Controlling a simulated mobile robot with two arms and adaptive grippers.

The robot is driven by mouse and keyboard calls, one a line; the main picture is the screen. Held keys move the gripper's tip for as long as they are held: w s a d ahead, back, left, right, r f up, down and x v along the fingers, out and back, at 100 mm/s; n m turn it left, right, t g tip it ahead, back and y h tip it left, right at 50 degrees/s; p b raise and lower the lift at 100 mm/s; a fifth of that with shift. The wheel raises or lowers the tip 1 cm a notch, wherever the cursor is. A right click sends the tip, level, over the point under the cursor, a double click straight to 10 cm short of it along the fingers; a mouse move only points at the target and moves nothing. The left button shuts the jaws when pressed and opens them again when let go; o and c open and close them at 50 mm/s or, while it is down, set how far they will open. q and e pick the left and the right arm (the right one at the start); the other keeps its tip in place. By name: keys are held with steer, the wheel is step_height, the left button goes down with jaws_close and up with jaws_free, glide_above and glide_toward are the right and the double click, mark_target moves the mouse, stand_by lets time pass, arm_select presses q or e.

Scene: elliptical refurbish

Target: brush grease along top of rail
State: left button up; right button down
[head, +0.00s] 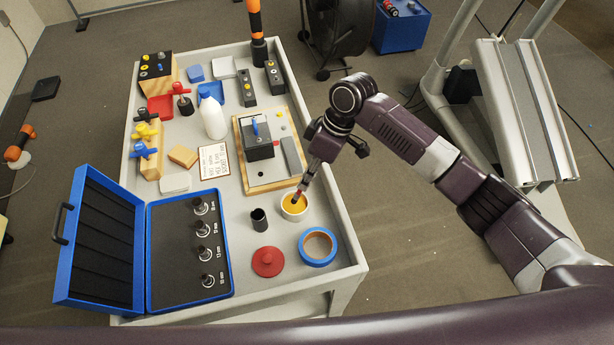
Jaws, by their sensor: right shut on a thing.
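My right gripper (308,174) is shut on a small brush (299,193) with a reddish part and points down over the cart. The brush tip reaches into a white cup (292,217) of yellow grease (296,206) near the cart's right side. Bristles are too small to make out. Two pale metal rails (508,115) run side by side on the elliptical frame at the right, apart from the gripper. My left gripper is out of view.
The cart top (215,180) holds an open blue socket case (140,250), a black cup (258,220), a red lid (267,262), blue tape (318,247), a white bottle (211,118) and a wooden block fixture (262,150). Open floor lies between cart and rails.

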steer(key=shift+f, duration=0.6)
stand_by(0.4)
steer(key=shift+s+f, duration=0.1)
stand_by(1.7)
step_height(320, 180, up, 7)
steer(key=p, duration=0.7)
steer(key=shift+p, duration=0.35)
stand_by(0.6)
